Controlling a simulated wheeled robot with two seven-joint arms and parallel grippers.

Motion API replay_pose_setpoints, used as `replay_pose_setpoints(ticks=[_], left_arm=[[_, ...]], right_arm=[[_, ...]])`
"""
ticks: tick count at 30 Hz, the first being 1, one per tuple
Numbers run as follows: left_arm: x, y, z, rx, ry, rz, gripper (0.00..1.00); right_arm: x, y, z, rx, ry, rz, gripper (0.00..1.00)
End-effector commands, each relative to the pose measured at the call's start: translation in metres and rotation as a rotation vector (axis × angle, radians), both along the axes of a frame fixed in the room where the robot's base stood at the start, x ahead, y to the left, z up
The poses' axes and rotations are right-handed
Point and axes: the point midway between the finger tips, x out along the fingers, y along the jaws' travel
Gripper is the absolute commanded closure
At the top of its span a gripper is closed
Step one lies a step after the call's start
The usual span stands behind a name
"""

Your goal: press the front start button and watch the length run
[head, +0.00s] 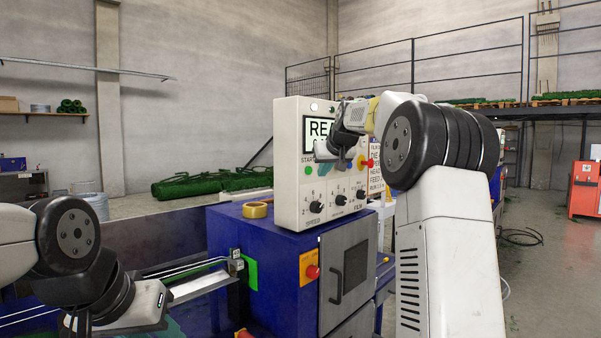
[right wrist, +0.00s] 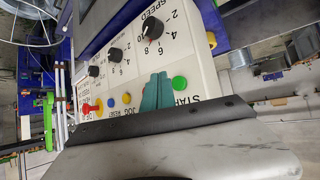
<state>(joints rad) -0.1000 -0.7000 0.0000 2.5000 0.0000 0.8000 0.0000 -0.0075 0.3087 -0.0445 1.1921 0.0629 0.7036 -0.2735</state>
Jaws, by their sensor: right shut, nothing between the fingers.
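The white control panel (head: 288,150) stands on the blue machine cabinet. Its screen (head: 318,127) shows large letters starting "REA", partly hidden by my right arm. The green start button (head: 308,170) is at the panel's left. In the right wrist view the panel appears upside down, with the green button (right wrist: 179,83) labelled START. My right gripper (head: 325,173) is shut and empty in front of the panel. Its teal fingertips (right wrist: 157,92) are right beside the green button; I cannot tell whether they touch the panel. My left gripper (head: 76,320) is low at the left, its fingers too dark to judge.
Black knobs (head: 316,207) line the panel's lower face, with blue (right wrist: 127,98) and yellow (right wrist: 111,102) buttons near the fingertips. A yellow tape roll (head: 257,210) lies on the cabinet top. A red button (head: 313,271) sits on the cabinet front. Wires run into the machine at left.

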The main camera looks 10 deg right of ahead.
Motion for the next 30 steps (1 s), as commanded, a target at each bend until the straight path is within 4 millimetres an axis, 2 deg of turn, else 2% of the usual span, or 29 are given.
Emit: replay_pose_setpoints(ticks=[8,30], left_arm=[[0.0,0.0,0.0,0.0,0.0,0.0,0.64],[0.0,0.0,0.0,0.0,0.0,0.0,0.64]], right_arm=[[0.0135,0.0103,-0.0003,0.0,0.0,0.0,1.0],[0.0137,0.0109,-0.0002,0.0,0.0,0.0,1.0]])
